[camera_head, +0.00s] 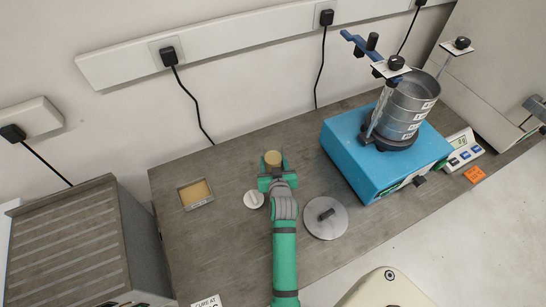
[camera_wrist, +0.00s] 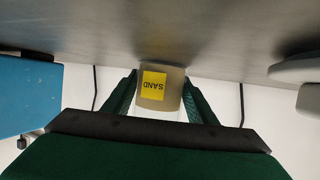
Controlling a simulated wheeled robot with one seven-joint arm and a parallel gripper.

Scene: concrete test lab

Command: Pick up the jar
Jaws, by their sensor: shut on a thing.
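The jar (camera_head: 272,158) is at the back of the bench, between the fingers of my gripper (camera_head: 273,170) in the head view. In the wrist view the jar (camera_wrist: 162,87) has sand-coloured contents and a yellow label reading SAND, which appears upside down. My gripper (camera_wrist: 160,98) is shut on the jar, with one green finger on each side of it. The jar is at or close to the bench top; I cannot tell whether it touches.
A round white lid (camera_head: 253,199) lies left of my arm, and a grey metal disc with a knob (camera_head: 325,218) lies right. A tray of sand (camera_head: 196,194) is at the left. A blue sieve shaker (camera_head: 350,160) stands at the right.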

